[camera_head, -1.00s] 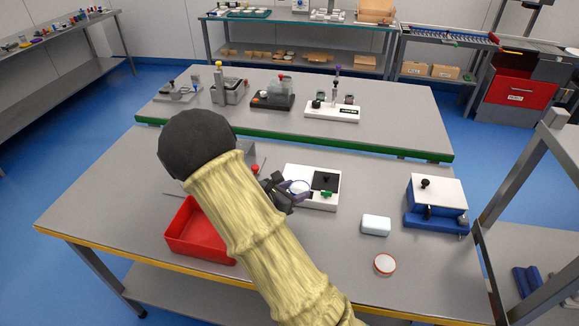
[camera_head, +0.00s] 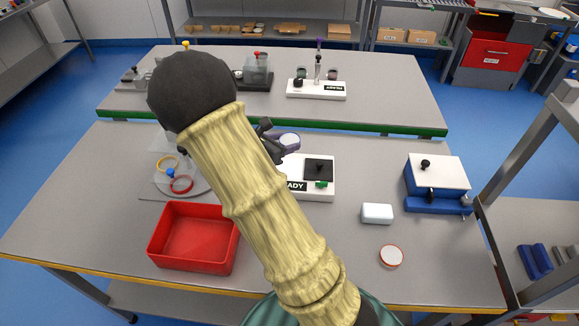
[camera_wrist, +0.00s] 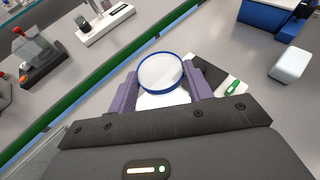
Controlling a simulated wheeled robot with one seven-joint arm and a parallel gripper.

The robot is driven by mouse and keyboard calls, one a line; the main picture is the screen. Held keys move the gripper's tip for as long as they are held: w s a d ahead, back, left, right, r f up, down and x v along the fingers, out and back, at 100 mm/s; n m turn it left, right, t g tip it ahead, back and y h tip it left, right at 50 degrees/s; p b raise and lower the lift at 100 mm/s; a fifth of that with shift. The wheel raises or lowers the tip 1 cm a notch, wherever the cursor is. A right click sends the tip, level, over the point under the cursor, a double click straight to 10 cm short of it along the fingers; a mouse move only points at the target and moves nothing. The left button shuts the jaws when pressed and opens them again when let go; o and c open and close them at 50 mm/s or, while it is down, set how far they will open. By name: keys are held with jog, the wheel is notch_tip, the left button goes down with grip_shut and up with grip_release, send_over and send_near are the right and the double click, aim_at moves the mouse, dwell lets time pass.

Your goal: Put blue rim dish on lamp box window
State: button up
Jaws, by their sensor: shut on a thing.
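My gripper (camera_wrist: 160,88) is shut on the blue rim dish (camera_wrist: 160,72), a clear round dish between purple fingers in the wrist view. In the head view the dish (camera_head: 289,139) shows just beyond the far edge of the white lamp box (camera_head: 326,193). It appears held above the table, but its height is hard to judge. The lamp box has a dark square panel (camera_head: 318,169), a green part and a label ending in "ADY". My arm hides the box's left part, and I cannot make out a window for certain.
A red tray (camera_head: 159,250) stands front left, with a round plate carrying yellow and red rings (camera_head: 181,185) behind it. To the right are a white block (camera_head: 377,213), an orange-rimmed dish (camera_head: 391,256) and a blue box (camera_head: 437,180). A second bench stands behind.

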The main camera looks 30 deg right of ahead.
notch_tip(320, 180, down, 5)
jog(key=shift+a+f, duration=0.1)
jog(key=shift+w+f, duration=0.1)
jog(key=shift+f, duration=0.2)
jog(key=shift+f, duration=2.05)
jog(key=shift+f, duration=0.1)
jog(key=shift+f, duration=0.15)
jog(key=o, duration=1)
jog(key=shift+c, duration=0.2)
jog(key=shift+r, duration=0.2)
